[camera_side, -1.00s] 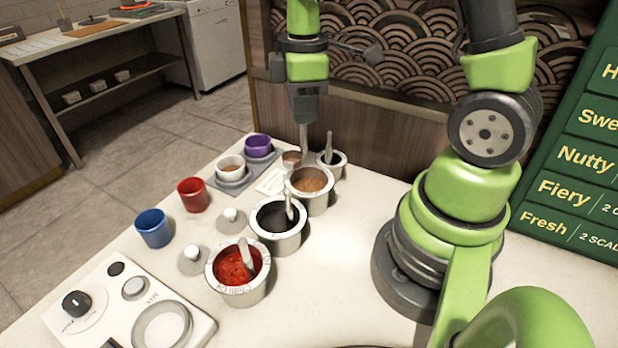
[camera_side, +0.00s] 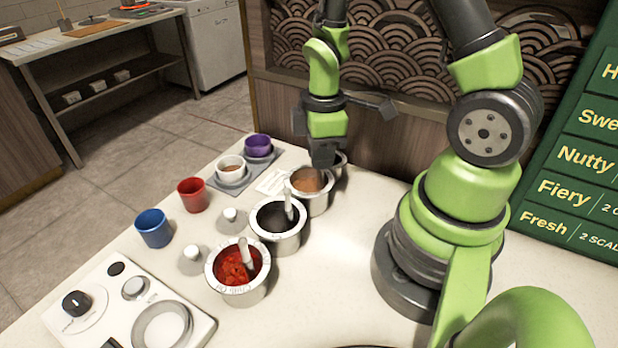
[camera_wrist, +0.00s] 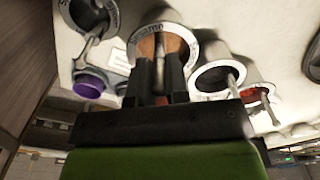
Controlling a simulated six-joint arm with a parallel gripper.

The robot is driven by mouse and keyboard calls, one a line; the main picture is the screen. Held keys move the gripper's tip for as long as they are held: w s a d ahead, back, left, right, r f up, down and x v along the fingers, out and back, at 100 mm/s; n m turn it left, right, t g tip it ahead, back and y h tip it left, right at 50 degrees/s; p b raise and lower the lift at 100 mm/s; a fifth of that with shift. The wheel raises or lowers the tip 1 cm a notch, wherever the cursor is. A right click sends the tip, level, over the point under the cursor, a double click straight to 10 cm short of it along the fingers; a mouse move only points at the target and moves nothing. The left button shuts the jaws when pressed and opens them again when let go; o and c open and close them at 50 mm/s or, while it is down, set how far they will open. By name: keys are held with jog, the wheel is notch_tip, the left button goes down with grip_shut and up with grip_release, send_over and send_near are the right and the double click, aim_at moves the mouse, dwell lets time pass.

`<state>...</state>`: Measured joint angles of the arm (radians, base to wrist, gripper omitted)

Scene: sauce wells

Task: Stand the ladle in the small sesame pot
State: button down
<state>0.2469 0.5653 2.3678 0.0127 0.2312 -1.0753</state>
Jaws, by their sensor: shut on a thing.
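The sesame pot (camera_side: 318,208) is a small steel pot with brown sauce, behind the dark-sauce pot in the side view. In the wrist view its lettered rim (camera_wrist: 189,36) is straight ahead of the fingers. My gripper (camera_side: 322,163) is low over the pot's back right side. In the wrist view my gripper (camera_wrist: 160,75) is shut on the ladle's handle (camera_wrist: 160,66), which points into the pot's opening. The ladle's bowl is hidden, so I cannot tell whether it touches the bottom. The ladle is hidden behind my gripper in the side view.
A dark-sauce pot (camera_side: 286,243) and a red chili pot (camera_side: 240,292), each with a ladle, stand nearer. Another pot (camera_side: 341,170) is close behind my gripper. A white cup (camera_side: 230,164), purple cup (camera_side: 257,143), red cup (camera_side: 192,196) and blue cup (camera_side: 154,229) stand left.

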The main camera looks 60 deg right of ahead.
jog(key=shift+f, duration=0.3)
dwell(0.5)
jog(key=shift+c, duration=2)
grip_release()
jog(key=shift+r, duration=0.1)
jog(key=shift+r, duration=4.45)
jog(key=s+a+r+m+t+y, duration=0.1)
jog(key=s+a+r+m+t, duration=0.2)
jog(key=r+m, duration=0.3)
jog(key=s+a+r+m+t, duration=0.4)
jog(key=a+r+m, duration=0.1)
jog(key=r+m, duration=0.1)
jog(key=shift+s+r+y, duration=0.3)
jog(key=shift+r+y, duration=0.1)
jog(key=shift+r, duration=0.1)
